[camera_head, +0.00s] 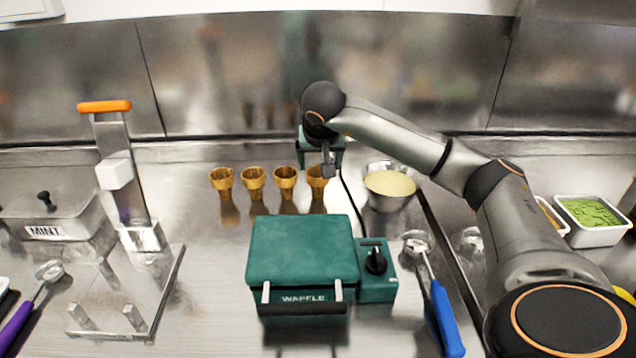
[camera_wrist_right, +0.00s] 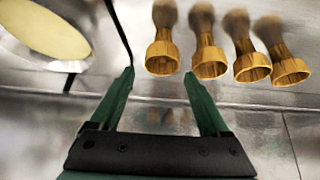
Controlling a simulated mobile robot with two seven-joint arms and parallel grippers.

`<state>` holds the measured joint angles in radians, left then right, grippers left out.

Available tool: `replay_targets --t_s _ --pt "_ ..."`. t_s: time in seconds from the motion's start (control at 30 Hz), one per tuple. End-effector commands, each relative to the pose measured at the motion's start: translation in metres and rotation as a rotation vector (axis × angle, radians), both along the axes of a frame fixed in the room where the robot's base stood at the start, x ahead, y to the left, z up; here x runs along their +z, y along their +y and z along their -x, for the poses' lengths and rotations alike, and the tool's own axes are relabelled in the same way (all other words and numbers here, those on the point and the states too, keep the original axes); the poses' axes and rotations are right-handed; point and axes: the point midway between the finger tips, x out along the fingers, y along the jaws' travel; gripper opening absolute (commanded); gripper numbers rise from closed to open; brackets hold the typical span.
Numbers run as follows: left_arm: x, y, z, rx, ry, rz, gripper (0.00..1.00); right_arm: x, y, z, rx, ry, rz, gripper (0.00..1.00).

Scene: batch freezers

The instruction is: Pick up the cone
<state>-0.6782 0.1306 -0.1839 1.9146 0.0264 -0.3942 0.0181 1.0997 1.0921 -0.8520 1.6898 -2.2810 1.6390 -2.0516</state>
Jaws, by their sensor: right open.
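Several golden-brown cones stand upright in a row on the steel counter in the head view. The rightmost cone (camera_head: 317,180) is partly hidden by my right gripper (camera_head: 326,160). In the right wrist view this cone (camera_wrist_right: 162,57) is just beyond the gap between the two green fingers of my right gripper (camera_wrist_right: 159,75), which is open and empty. The other cones there (camera_wrist_right: 210,63) (camera_wrist_right: 252,66) (camera_wrist_right: 290,70) stretch off to the right. I cannot tell whether a finger touches a cone. My left gripper is in neither view.
A steel bowl of pale batter (camera_head: 388,190) stands right of the cones. A green waffle maker (camera_head: 303,255) stands in front. The steel wall rises behind.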

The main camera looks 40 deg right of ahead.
Motion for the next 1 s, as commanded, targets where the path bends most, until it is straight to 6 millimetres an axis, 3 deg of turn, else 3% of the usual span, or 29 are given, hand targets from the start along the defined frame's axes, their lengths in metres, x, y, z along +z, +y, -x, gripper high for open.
replay_targets --t_s 0.5,0.77,1.0 --pt "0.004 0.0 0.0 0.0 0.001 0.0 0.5 -0.049 -0.018 -0.025 -0.001 0.0 0.0 0.8" --pt "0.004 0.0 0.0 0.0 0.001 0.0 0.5 -0.052 -0.019 -0.027 0.001 -0.001 0.0 0.8" --pt "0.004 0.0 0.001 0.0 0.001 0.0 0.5 -0.052 -0.019 -0.026 0.001 -0.001 0.0 0.55"
